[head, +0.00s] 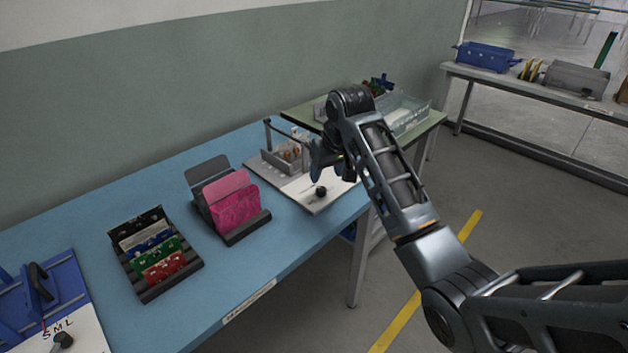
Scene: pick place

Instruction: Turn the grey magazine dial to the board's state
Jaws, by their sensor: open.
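A black dial knob (320,191) stands on a white base plate (303,193) at the blue table's far right end. Behind it on the same plate sits a grey fixture (283,160) with small orange-brown parts in it. My gripper (316,173) is open and empty, above the plate just behind and above the dial; I cannot tell whether it touches anything. The dial's marks and pointer are too small to read. A second black dial (63,340) sits on a white panel marked S M L, before a blue fixture (38,290) at the lower left.
A black rack (165,285) holds several coloured boards. A dark stand (246,228) holds grey and pink panels. A green-topped table (294,113) with a clear bin (407,117) stands behind my arm. The blue tabletop (270,262) in front is clear.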

